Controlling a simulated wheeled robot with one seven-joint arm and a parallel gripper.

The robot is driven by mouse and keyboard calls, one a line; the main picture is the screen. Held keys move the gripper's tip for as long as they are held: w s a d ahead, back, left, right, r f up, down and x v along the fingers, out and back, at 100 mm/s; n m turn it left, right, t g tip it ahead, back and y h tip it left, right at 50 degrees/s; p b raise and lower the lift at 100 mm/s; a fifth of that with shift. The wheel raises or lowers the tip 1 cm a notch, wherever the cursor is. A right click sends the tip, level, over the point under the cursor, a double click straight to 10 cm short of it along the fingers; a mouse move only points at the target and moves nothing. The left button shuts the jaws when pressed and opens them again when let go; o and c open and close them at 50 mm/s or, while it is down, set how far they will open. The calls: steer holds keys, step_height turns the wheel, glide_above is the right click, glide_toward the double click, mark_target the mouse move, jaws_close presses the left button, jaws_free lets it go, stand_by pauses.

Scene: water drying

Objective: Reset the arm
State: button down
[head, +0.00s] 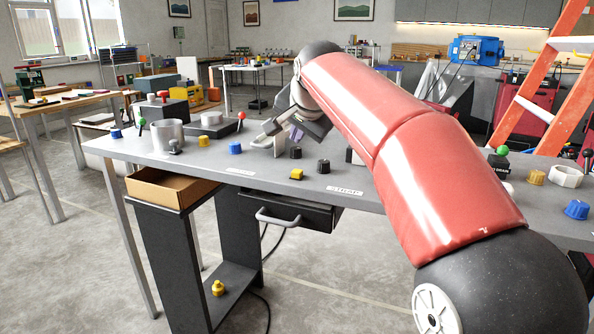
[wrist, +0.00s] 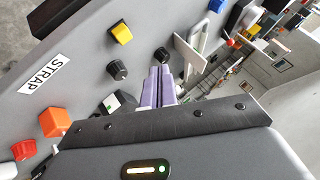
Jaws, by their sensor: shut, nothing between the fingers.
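My red arm reaches across the grey workbench (head: 262,167) in the head view, and its end is small and partly hidden by its own links. My gripper (wrist: 160,70) shows in the wrist view with its two purple fingers side by side and together, nothing between them. In the head view purple of the gripper (head: 297,132) shows above the bench. A black knob (wrist: 162,55) lies just beyond the fingertips in the wrist view. Another black knob (wrist: 117,70) and a yellow knob (wrist: 122,33) lie to the left.
A metal cup (head: 168,134) stands at the bench's left end. An open cardboard tray (head: 150,190) is below the front edge, beside a black drawer (head: 318,217). A blue knob (head: 235,148) and several others are scattered on the bench. An orange ladder (head: 540,80) stands at right.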

steer(key=s+d+f+n+h, duration=0.1)
steer(key=s+d+f, duration=0.2)
steer(key=s+d, duration=0.45)
steer(key=s+d+f+n+g, duration=0.1)
steer(key=s+d+f, duration=0.4)
steer(key=s+f, duration=0.5)
steer(key=s+d+f+n+g+h, duration=0.1)
steer(key=s+d+f, duration=0.4)
steer(key=s+f, duration=0.5)
steer(key=s+n+g, duration=0.1)
steer(key=s+n, duration=0.1)
steer(key=s, duration=0.4)
steer(key=shift+s+d+f+n+h, duration=0.2)
steer(key=shift+s+n+h, duration=0.1)
steer(key=shift+s+n, duration=0.1)
